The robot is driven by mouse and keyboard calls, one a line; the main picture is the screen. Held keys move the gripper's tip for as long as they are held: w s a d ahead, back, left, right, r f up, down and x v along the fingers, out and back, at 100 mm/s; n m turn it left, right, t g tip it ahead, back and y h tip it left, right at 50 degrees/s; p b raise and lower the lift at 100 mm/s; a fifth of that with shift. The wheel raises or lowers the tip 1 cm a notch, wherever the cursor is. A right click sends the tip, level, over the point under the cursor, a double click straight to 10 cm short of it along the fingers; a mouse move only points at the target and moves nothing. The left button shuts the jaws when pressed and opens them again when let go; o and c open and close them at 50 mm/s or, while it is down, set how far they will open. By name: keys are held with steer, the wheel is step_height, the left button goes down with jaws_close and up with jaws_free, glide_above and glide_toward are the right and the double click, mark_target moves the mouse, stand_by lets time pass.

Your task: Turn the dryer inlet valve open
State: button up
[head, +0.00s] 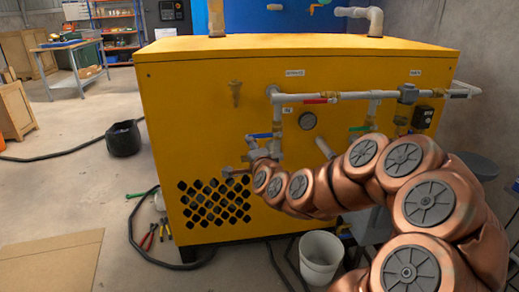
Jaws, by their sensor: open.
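The yellow cabinet (200,125) carries grey pipework on its front with several lever valves. A red lever (316,101) lies along the upper horizontal pipe. A blue lever (260,136) sits lower on the left drop pipe, roughly level. A green lever (361,128) is to the right, partly behind my arm. The small labels are too small to read, so I cannot tell which valve is the dryer inlet. My gripper (238,163) is open, just below and left of the blue lever. Its far side is hidden, and contact with the valve cannot be told.
A white bucket (321,256), hoses and pliers (149,237) lie on the floor below. A black bucket (123,138) and workbench (70,60) stand left.

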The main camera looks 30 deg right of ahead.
mark_target(260, 136)
steer(key=w+d, duration=0.1)
steer(key=d, duration=0.1)
steer(key=w+d+m+h, duration=0.1)
steer(key=w+d, duration=0.1)
steer(key=w+d+m+h, duration=0.1)
steer(key=d, duration=0.1)
steer(key=shift+w+f, duration=0.2)
steer(key=shift+w, duration=0.2)
steer(key=shift+x, duration=1.05)
steer(key=shift+r, duration=0.15)
steer(key=shift+d, duration=0.1)
jaws_close()
